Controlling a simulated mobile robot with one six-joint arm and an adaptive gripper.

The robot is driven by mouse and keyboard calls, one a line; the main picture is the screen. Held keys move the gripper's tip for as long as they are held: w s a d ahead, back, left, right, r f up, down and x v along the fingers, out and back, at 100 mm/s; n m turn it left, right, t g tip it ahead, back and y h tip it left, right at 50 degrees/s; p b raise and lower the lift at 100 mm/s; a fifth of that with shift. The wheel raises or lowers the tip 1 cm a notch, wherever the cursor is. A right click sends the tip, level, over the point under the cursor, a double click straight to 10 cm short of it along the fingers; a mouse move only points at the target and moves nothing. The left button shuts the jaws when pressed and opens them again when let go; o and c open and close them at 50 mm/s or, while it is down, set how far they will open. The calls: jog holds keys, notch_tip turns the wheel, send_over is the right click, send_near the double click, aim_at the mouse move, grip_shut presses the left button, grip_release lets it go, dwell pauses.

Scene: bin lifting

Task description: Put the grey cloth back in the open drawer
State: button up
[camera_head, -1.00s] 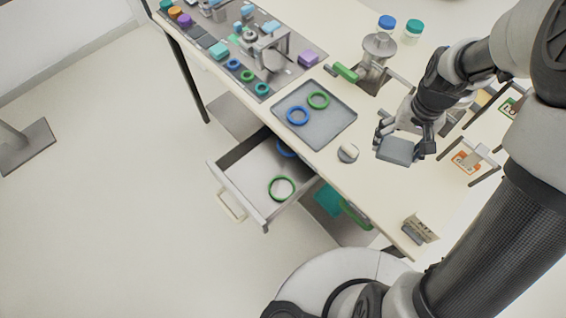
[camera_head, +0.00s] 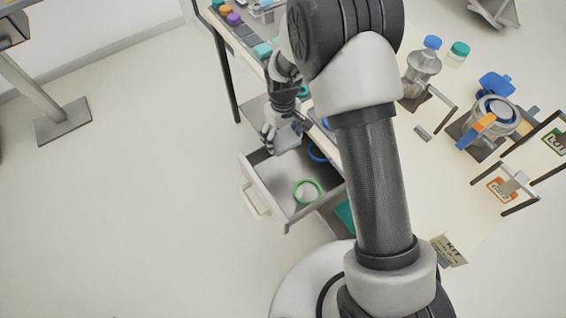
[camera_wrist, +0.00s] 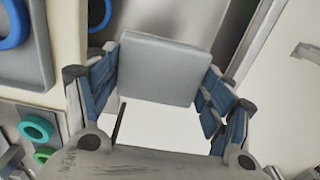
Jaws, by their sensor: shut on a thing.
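The grey cloth (camera_head: 288,139) is a flat, square grey pad. My gripper (camera_head: 284,132) is shut on it, with a finger on either side in the wrist view, where the cloth (camera_wrist: 165,68) fills the space between the fingers.
The tabletop (camera_head: 440,190) is beside the drawer, partly hidden by my arm. A grey tray (camera_wrist: 30,60) with a blue ring is at the left of the wrist view. A teal item (camera_head: 345,214) sits below the table. The floor in front of the drawer is clear.

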aim_at(283, 165)
notch_tip(283, 165, down, 15)
jog(key=b, duration=0.3)
jog(key=shift+r+b, duration=0.1)
jog(key=shift+b, duration=0.25)
jog(key=shift+f, duration=0.2)
jog(key=o, duration=1)
notch_tip(283, 165, up, 12)
jog(key=p, duration=0.3)
jog(key=shift+r+p, duration=0.25)
jog(key=shift+p, duration=0.15)
